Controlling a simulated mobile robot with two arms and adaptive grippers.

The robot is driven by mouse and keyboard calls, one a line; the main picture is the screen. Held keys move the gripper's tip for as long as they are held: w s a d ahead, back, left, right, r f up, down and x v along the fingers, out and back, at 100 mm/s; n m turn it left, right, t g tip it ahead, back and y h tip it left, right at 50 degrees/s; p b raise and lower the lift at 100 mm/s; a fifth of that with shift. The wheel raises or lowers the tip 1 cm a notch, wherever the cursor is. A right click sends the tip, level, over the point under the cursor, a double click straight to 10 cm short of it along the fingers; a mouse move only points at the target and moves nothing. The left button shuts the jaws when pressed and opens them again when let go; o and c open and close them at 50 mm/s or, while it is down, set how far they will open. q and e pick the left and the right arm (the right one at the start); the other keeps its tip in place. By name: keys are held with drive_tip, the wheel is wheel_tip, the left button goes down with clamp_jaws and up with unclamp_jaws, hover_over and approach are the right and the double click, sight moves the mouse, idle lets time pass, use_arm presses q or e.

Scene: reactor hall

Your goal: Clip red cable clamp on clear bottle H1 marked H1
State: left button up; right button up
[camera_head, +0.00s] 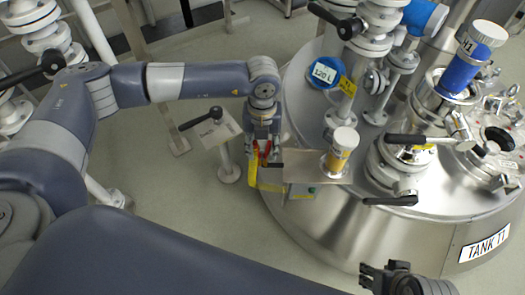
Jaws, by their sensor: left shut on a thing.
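My left gripper (263,155) points down beside the tank's left rim and is shut on the red cable clamp (267,149). The clamp shows only as a small red piece between the fingers; the rest is hidden by them. Bottle H1 (462,70) stands upright at the upper right on top of the tank, far from the left gripper.
A yellow holder (253,170) sits just under the left gripper, next to a metal shelf (300,165). A yellow bottle (339,152) stands on this shelf. A blue-rimmed lid (323,75) is marked 120 L.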

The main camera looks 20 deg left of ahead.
sight(262, 143)
use_arm(q)
drive_tip(key=shift+r, duration=0.1)
drive_tip(key=shift+r, duration=0.15)
drive_tip(key=shift+r+p, duration=0.2)
drive_tip(key=shift+p, duration=0.15)
drive_tip(key=shift+r, duration=0.3)
drive_tip(key=shift+r+p, duration=0.8)
drive_tip(key=shift+r, duration=0.15)
drive_tip(key=shift+r+p, duration=0.35)
drive_tip(key=shift+r, duration=0.15)
use_arm(e)
drive_tip(key=s+x, duration=0.1)
drive_tip(key=x, duration=0.9)
drive_tip(key=shift+s+f+g, duration=0.3)
drive_tip(key=shift+f, duration=0.3)
